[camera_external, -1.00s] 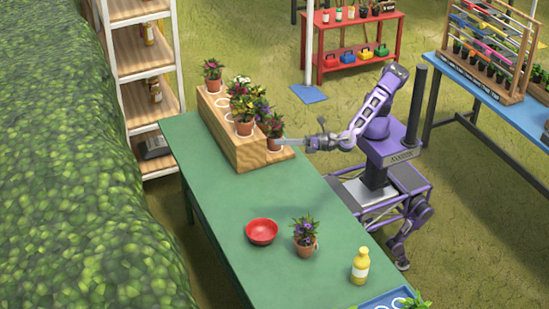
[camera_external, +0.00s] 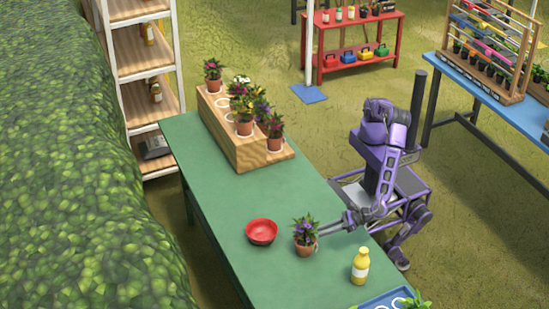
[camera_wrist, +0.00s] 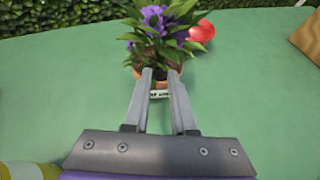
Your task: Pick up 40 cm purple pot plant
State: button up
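A purple-flowered plant in a terracotta pot (camera_external: 305,243) stands upright on the green table, between a red bowl and a yellow bottle. In the wrist view the same potted plant (camera_wrist: 160,40) is straight ahead, with a small white label on its front that is too small to read. My gripper (camera_external: 321,232) is low over the table at the pot's right side. In the wrist view the fingers of my gripper (camera_wrist: 161,80) are apart, with their tips at the front of the pot. Whether they touch it I cannot tell.
A red bowl (camera_external: 262,231) is left of the plant. A yellow bottle (camera_external: 360,266) stands to its right. A stepped wooden stand (camera_external: 243,152) with several potted plants is at the table's far end. A blue tray (camera_external: 383,303) is at the near end. The table's middle (camera_external: 222,193) is clear.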

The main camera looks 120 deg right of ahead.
aim_at(305, 243)
jog(key=x, duration=0.8)
jog(key=shift+w+f+b, duration=0.3)
jog(key=shift+b, duration=0.05)
grip_shut()
jog(key=shift+a+r, duration=0.1)
dwell(0.9)
